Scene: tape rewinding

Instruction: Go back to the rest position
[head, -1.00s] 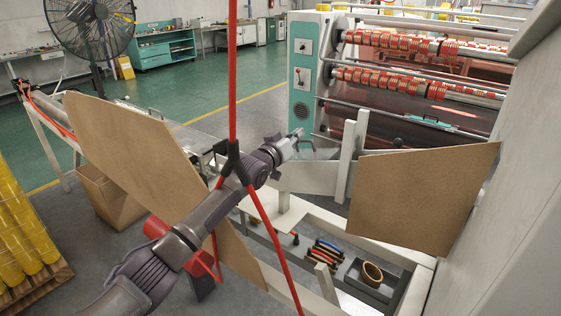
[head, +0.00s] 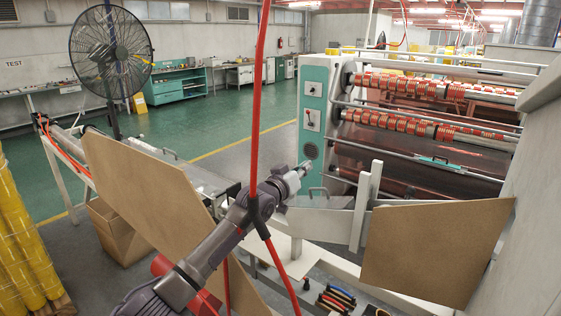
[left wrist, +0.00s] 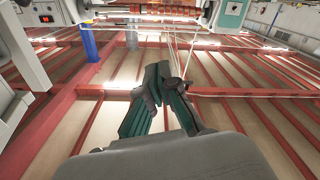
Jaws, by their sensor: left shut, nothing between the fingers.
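My left gripper (head: 303,170) is at the end of my left arm, held up in the air in the middle of the head view. It is shut and empty, and it points away and to the right, in front of the tape machine. In the left wrist view its dark green fingers (left wrist: 163,80) come together at the tips against the ceiling beams, with nothing between them. My right gripper is in neither view.
A tape machine (head: 313,110) with red rolls stands behind the gripper. Brown panels stand left (head: 140,190) and right (head: 435,250). A red hose (head: 259,100) hangs beside my arm. A fan (head: 110,45) and yellow rolls (head: 25,245) are at left. Green floor is open behind.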

